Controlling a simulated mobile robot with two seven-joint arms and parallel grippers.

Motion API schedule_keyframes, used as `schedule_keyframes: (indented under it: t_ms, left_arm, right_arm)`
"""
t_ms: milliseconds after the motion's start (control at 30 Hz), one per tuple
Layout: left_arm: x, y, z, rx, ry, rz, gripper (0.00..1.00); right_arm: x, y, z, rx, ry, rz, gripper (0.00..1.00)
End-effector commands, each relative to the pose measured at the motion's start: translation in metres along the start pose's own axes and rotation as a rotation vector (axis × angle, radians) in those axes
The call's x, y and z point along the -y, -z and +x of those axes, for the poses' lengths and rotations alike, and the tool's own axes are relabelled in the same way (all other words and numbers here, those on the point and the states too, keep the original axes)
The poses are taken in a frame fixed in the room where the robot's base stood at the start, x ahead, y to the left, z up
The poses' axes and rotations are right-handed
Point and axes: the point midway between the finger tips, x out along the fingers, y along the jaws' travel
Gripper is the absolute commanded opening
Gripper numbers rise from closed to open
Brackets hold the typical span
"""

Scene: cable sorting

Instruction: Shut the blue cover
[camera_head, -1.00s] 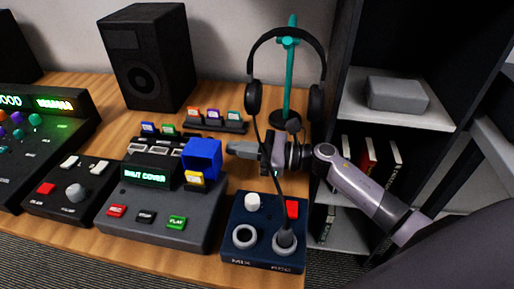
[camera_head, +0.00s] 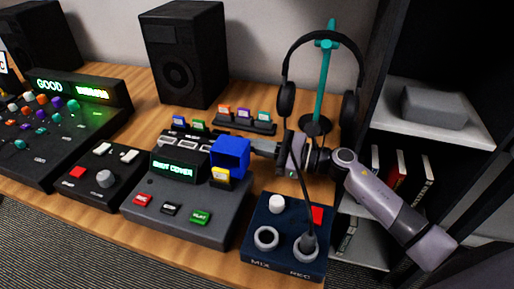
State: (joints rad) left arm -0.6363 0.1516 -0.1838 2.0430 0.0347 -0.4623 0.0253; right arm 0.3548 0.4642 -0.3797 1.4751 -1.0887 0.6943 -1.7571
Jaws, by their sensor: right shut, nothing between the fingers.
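The blue cover (camera_head: 231,152) stands raised at the right rear of the grey recorder deck (camera_head: 218,232), whose small screen (camera_head: 174,169) reads "SHUT COVER". A yellow-labelled piece (camera_head: 220,177) sits just below and in front of the cover. My right gripper (camera_head: 256,147) comes in from the right, shut and empty, with its fingertips at the right side of the blue cover. I cannot tell whether they touch it. My left gripper is out of view.
A rack of coloured cartridges (camera_head: 245,123) lies behind the deck. A black speaker (camera_head: 183,55) stands farther back.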

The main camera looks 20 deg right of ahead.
Motion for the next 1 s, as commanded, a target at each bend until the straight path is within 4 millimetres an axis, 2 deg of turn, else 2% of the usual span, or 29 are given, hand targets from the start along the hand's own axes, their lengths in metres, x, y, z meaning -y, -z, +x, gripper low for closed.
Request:
schedule_keyframes:
  t_ms: [767,1000]
  left_arm:
    - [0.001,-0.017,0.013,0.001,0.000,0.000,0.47]
    - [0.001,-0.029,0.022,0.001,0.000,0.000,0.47]
  right_arm:
    - [-0.002,-0.012,0.000,0.001,-0.004,-0.156,0.00]
    - [-0.005,-0.019,0.000,0.001,-0.008,-0.261,0.00]
